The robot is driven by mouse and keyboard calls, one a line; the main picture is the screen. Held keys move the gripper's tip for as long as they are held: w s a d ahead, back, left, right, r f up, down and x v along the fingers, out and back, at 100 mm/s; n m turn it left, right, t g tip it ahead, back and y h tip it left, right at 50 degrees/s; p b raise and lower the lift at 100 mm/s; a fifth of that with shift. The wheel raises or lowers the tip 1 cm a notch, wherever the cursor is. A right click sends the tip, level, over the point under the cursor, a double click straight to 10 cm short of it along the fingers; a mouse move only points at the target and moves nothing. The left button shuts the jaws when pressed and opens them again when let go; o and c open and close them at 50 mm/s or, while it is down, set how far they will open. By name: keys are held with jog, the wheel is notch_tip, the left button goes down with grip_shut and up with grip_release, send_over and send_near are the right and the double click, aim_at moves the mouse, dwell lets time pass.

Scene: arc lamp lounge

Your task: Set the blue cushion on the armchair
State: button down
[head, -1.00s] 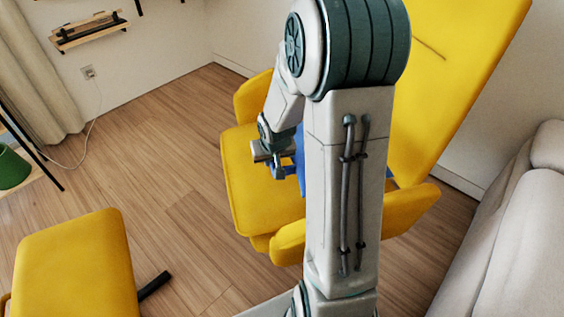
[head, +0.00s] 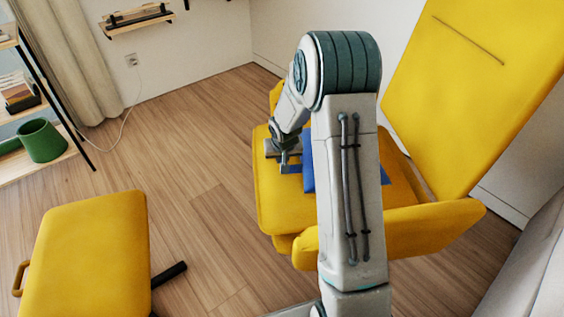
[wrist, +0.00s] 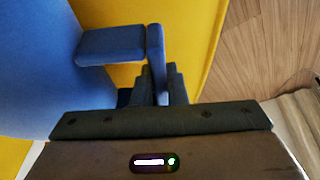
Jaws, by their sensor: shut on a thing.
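The yellow armchair (head: 270,192) stands behind my arm in the head view, its seat facing the room and its tall backrest at the right. The blue cushion (head: 308,180) shows at the seat, mostly hidden behind my arm. My gripper (head: 289,165) is over the seat at the cushion's left edge. In the wrist view the cushion (wrist: 35,70) fills the left side, and its blue strap-like part (wrist: 112,45) reaches to the fingers of my gripper (wrist: 158,85), which are shut on it. Yellow upholstery lies behind. I cannot tell whether the cushion rests fully on the seat.
A yellow footstool (head: 85,255) stands at the lower left with a dark leg sticking out. A shelf (head: 35,165) with a green watering can (head: 42,141) is at the far left. A pale sofa (head: 520,270) is at the lower right. Wooden floor (head: 195,170) between is clear.

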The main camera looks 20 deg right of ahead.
jog(key=shift+f, duration=0.15)
jog(key=c, duration=1.9)
grip_release()
jog(key=shift+f, duration=0.25)
jog(key=o, duration=0.4)
jog(key=shift+o, duration=0.2)
jog(key=shift+r, duration=0.1)
